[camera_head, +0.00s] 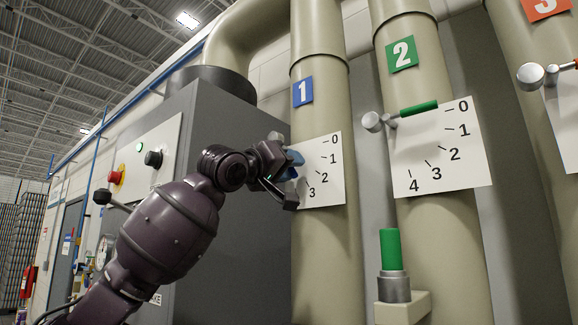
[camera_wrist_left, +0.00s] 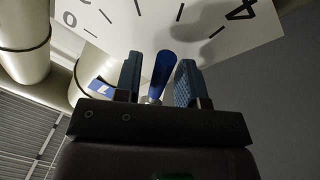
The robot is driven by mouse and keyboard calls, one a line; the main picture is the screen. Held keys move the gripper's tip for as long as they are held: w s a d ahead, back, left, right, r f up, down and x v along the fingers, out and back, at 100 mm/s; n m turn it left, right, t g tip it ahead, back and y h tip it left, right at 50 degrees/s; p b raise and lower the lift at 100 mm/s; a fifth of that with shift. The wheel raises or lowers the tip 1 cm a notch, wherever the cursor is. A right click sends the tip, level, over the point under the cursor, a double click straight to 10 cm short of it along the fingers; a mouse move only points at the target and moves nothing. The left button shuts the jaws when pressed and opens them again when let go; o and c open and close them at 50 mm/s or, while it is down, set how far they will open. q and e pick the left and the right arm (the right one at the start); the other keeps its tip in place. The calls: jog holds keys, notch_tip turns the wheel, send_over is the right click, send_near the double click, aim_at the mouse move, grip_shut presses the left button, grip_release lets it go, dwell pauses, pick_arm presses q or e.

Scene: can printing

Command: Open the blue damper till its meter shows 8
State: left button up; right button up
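The blue damper handle (camera_wrist_left: 163,72) shows in the left wrist view, in front of a white scale plate (camera_wrist_left: 215,50). In the head view the plate (camera_head: 328,188) is on the pipe with the blue "1" sign (camera_head: 302,91), and my gripper mostly hides the handle. My left gripper (camera_head: 291,166) is at the plate's left edge. In the left wrist view its two fingers (camera_wrist_left: 160,82) stand on either side of the handle, with visible gaps, so it is open around it. I cannot read the handle's exact setting. My right gripper is not in view.
Pipe 2 stands to the right with a green handle (camera_head: 418,108) near 0 on its scale. A green-topped fitting (camera_head: 390,250) stands lower down. A grey cabinet (camera_head: 240,240) is behind my arm. A round dial (camera_head: 104,250) at far left is too small to read.

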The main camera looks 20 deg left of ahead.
pick_arm(q)
jog(key=shift+s, duration=0.1)
jog(key=b+v, duration=0.3)
jog(key=v, duration=0.7)
jog(key=shift+s+a+f, duration=0.1)
jog(key=shift+s+a, duration=0.05)
jog(key=shift+s, duration=0.1)
dwell(0.4)
